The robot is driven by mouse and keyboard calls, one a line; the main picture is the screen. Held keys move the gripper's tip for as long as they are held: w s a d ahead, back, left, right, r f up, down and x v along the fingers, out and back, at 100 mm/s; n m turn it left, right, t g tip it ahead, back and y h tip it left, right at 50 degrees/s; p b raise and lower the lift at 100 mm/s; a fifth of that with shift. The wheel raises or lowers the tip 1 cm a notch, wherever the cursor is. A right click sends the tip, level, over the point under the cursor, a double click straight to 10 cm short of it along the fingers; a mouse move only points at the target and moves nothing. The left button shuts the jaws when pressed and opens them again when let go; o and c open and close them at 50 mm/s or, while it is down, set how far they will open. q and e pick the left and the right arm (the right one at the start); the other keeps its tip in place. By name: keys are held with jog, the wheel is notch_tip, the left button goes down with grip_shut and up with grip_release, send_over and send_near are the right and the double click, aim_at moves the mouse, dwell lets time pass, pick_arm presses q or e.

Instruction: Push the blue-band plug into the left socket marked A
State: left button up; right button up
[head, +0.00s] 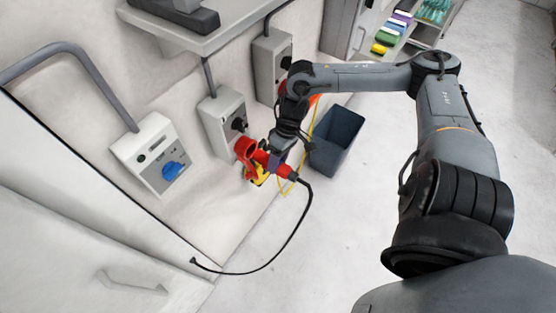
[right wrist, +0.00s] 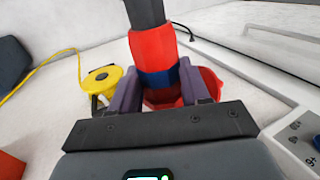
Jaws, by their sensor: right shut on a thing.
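The blue-band plug (head: 290,172) is red, with a black cable at its back end. In the right wrist view its blue band (right wrist: 158,78) shows between the two dark purple fingers. My right gripper (right wrist: 160,92) is shut on it; it also shows in the head view (head: 272,162). The left socket box (head: 221,119) is grey and on the wall, just up and left of the gripper. A red round part (head: 244,149) lies in front of the plug; it shows behind the fingers in the wrist view. I cannot tell whether plug and socket touch. No letter A is readable. My left gripper is out of view.
A second grey socket box (head: 270,62) is higher right. A white box with a blue knob (head: 173,170) is on the left. A yellow part (right wrist: 101,79) is close beside the gripper. A dark bin (head: 336,140) stands right. The plug's cable (head: 290,240) loops over the floor.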

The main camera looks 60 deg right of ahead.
jog(key=shift+r+p, duration=0.1)
jog(key=shift+p, duration=0.2)
dwell(0.4)
dwell(0.5)
jog(key=shift+p, duration=0.6)
jog(key=shift+w, duration=0.2)
dwell(0.5)
jog(key=shift+w+d+b, duration=0.15)
jog(key=shift+w+b, duration=0.4)
jog(key=shift+b, duration=0.5)
jog(key=shift+w+b, duration=0.45)
jog(key=shift+b, duration=0.25)
jog(key=shift+w+d+b, duration=0.1)
jog(key=shift+w+b, duration=0.15)
jog(key=shift+b, duration=0.15)
dwell(0.8)
